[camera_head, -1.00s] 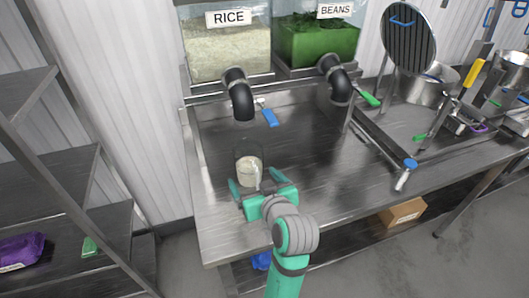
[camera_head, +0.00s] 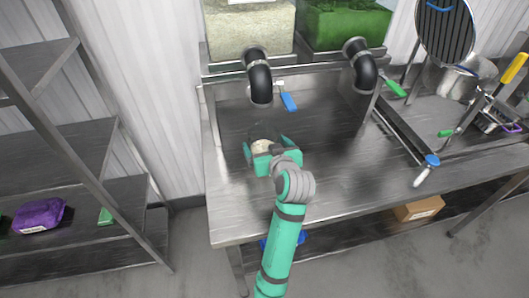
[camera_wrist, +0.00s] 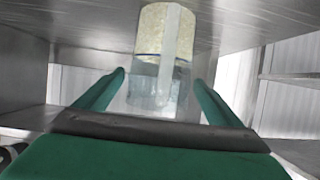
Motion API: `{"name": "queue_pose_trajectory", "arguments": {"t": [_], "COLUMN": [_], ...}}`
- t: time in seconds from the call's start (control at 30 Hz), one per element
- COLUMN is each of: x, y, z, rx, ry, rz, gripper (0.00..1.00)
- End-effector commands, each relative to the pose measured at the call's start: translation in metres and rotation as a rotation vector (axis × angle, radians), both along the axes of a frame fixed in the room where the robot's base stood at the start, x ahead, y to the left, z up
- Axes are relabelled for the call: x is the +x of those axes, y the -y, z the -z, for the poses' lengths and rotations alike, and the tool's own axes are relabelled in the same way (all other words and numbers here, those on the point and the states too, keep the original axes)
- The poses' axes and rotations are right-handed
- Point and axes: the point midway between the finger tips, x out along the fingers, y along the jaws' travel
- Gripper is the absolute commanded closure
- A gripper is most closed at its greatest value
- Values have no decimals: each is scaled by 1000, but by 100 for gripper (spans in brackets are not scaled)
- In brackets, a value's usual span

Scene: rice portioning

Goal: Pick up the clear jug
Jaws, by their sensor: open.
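The clear jug (camera_head: 262,146) stands on the steel worktop below the rice dispenser, with pale rice in it. In the wrist view the jug (camera_wrist: 165,60) appears upside down, with a blue line around it and a clear handle strip facing me. My gripper (camera_head: 266,143) is open, its green fingers on either side of the jug. The wrist view shows gaps between the jug and both fingers (camera_wrist: 160,80). My gripper's body hides the jug's near lower part in the head view.
The rice bin (camera_head: 250,30) and the beans bin (camera_head: 345,28) stand behind, with black spouts (camera_head: 259,78) over the worktop (camera_head: 330,180). A blue-handled valve (camera_head: 288,101) is near the rice spout. Pans and utensils are at right; a shelf rack (camera_head: 60,150) is at left.

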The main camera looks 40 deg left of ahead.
Motion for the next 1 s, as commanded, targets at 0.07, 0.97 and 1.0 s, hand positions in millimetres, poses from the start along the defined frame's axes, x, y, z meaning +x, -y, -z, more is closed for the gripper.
{"name": "queue_pose_trajectory", "arguments": {"t": [0.07, 0.97, 1.0], "x": [4, 9, 9], "y": [-7, -11, -11], "z": [4, 0, -4], "rx": [0, 2, 3], "ry": [-1, 4, 4], "rz": [-2, 1, 1], "gripper": [11, 76, 76]}}
